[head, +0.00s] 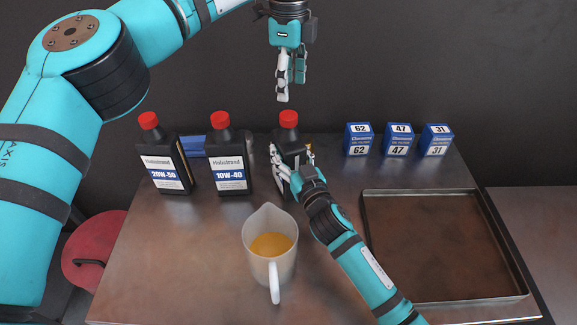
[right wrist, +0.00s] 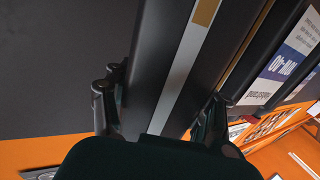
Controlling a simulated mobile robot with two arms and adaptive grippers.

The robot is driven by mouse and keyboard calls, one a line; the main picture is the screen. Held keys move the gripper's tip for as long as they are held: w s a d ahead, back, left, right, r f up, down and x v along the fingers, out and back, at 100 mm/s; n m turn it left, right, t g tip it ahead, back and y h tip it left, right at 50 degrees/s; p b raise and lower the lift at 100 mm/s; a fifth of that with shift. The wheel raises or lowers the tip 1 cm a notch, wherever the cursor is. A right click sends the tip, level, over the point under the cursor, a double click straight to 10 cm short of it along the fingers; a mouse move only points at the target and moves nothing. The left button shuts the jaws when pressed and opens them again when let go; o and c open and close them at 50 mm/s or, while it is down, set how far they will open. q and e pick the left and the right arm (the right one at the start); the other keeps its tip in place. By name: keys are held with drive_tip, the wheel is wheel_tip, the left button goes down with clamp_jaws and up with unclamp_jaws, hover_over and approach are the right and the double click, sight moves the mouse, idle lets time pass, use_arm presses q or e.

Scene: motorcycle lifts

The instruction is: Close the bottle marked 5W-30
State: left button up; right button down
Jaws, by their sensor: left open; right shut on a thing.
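A black bottle (head: 289,141) with a red cap (head: 289,118) on its top stands upright on the bench, rightmost of three. Its label is hidden behind my right gripper, so I cannot read 5W-30. I cannot tell whether the cap is tight. My right gripper (head: 291,152) is shut around the bottle's body. In the right wrist view the dark bottle (right wrist: 178,70) sits between the fingers. My left gripper (head: 291,91) is open and empty, pointing down above the red cap, apart from it.
Bottles marked 20W-50 (head: 165,160) and 10W-40 (head: 228,160), both red-capped, stand to the left. A jug of amber liquid (head: 257,222) stands in front. Blue boxes marked 62 (head: 358,140), 47 (head: 398,140) and 31 (head: 436,140) stand right. An empty tray (head: 440,250) lies at right.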

sight(289, 115)
use_arm(q)
drive_tip(key=n, duration=0.3)
drive_tip(key=shift+n, duration=0.3)
drive_tip(key=shift+f, duration=4)
